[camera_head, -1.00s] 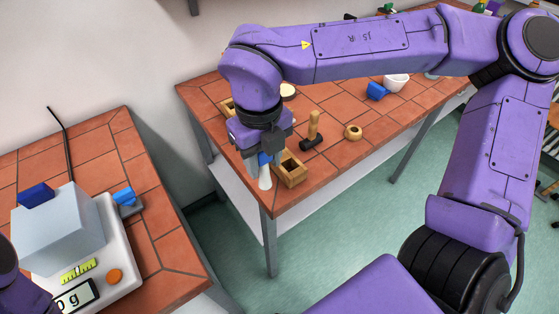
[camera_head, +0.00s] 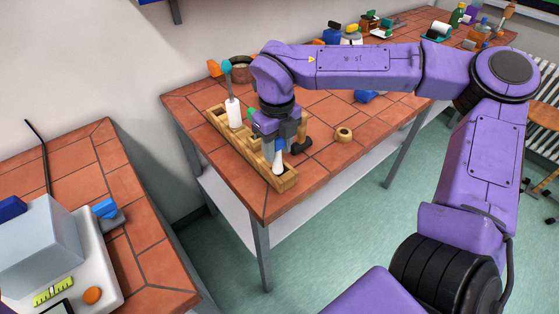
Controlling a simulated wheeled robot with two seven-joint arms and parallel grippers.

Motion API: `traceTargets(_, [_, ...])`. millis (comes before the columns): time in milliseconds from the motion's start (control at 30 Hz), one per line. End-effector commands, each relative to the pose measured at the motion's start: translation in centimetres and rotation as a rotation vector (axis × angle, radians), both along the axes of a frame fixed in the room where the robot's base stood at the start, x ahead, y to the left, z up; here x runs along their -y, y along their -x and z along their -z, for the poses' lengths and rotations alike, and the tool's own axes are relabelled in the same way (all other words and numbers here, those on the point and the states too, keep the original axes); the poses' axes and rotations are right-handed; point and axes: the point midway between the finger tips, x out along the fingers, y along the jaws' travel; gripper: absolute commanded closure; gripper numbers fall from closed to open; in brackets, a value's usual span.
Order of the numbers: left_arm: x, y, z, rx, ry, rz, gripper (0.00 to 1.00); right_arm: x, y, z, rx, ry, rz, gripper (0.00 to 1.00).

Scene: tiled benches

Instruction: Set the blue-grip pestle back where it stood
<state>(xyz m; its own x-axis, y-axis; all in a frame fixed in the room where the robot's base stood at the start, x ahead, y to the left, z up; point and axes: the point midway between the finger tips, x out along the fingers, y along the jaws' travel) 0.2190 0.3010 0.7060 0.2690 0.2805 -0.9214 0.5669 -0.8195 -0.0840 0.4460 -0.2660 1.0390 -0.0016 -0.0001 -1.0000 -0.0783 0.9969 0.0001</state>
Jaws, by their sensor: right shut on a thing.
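My right gripper (camera_head: 277,138) points down at the left end of the far bench. It is shut on the blue-grip pestle (camera_head: 277,166), whose blue part shows just below the jaws and whose white end points down, nearly upright. The white end is at the near end of a wooden rack (camera_head: 251,158) with square openings. I cannot tell whether the tip is inside the near opening or just above it. A white pestle with a teal top (camera_head: 233,112) stands upright in the far part of the rack. My left gripper is out of view.
A mallet's black head (camera_head: 301,146) lies close right of the gripper, and a wooden ring (camera_head: 344,135) lies farther right. A brown bowl (camera_head: 241,72) stands behind the rack. A scale (camera_head: 91,296) sits on the left bench.

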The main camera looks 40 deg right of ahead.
Motion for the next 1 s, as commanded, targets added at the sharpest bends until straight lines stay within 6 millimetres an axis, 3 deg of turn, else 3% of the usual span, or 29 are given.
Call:
traceTargets(167, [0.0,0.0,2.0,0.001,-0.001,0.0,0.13,1.5,-1.0,2.7,0.0,0.0,0.003,0.96])
traceTargets(200, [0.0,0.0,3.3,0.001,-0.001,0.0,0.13,1.4,-0.9,3.9,0.0,0.0,0.0,0.96])
traceTargets(267, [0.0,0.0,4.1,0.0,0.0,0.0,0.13,1.3,-0.9,4.7,0.001,0.0,-0.001,0.96])
traceTargets(700, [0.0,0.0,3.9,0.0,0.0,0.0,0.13,1.3,-0.9,5.0,0.001,0.0,0.0,0.96])
traceTargets(733, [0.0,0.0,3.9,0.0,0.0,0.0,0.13,1.3,-0.9,5.0,0.001,0.0,0.0,0.56])
traceTargets(800, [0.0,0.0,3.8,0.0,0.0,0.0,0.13,1.3,-0.9,4.9,0.001,0.0,0.0,0.34])
traceTargets(1000, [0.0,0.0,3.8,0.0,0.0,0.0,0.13,1.3,-0.9,4.9,0.001,0.0,0.0,0.34])
